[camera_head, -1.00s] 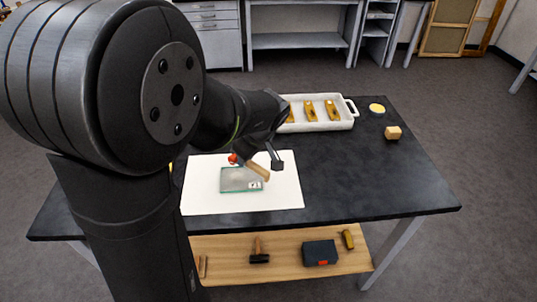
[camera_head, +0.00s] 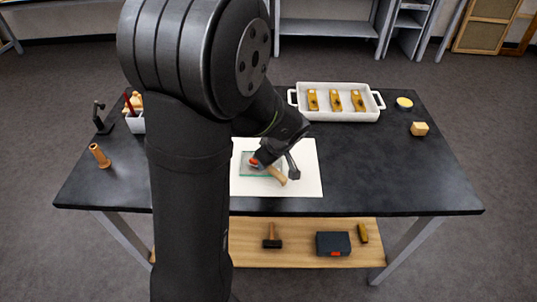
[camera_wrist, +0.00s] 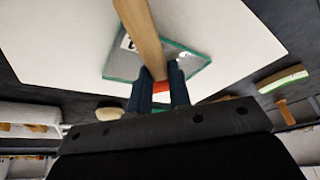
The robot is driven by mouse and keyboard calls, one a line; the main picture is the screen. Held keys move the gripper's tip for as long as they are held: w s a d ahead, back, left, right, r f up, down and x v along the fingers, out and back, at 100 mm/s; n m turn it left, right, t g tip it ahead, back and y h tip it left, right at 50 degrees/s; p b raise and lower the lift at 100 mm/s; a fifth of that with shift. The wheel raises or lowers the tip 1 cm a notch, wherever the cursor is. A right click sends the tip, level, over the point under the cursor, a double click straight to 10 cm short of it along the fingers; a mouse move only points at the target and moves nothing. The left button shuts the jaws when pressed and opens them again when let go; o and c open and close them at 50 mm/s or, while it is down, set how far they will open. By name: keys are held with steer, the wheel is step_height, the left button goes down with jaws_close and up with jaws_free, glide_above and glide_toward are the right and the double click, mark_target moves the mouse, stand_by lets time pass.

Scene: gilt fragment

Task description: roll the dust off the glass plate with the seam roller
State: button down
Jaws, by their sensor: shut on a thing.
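The glass plate (camera_head: 246,171) has green edges and lies on a white sheet (camera_head: 305,185) on the black table. In the wrist view the plate (camera_wrist: 190,58) looks grey, with a small white label near one corner. My gripper (camera_head: 263,164) is over the plate, shut on the seam roller. The roller's wooden handle (camera_head: 279,176) slants to the lower right. In the wrist view the handle (camera_wrist: 143,35) runs across the plate, and an orange-red part shows between my fingers (camera_wrist: 160,92). I cannot tell whether the roller touches the glass.
A brush-like tool (camera_wrist: 284,82) lies beside the sheet.

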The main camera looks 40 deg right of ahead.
steer(key=shift+w+a, duration=0.4)
steer(key=shift+a, duration=0.05)
steer(key=shift+w+a+f, duration=0.1)
steer(key=shift+w+a, duration=2)
steer(key=shift+w, duration=0.05)
steer(key=shift+s+d, duration=2.7)
steer(key=shift+r, duration=4.2)
steer(key=shift+w, duration=0.1)
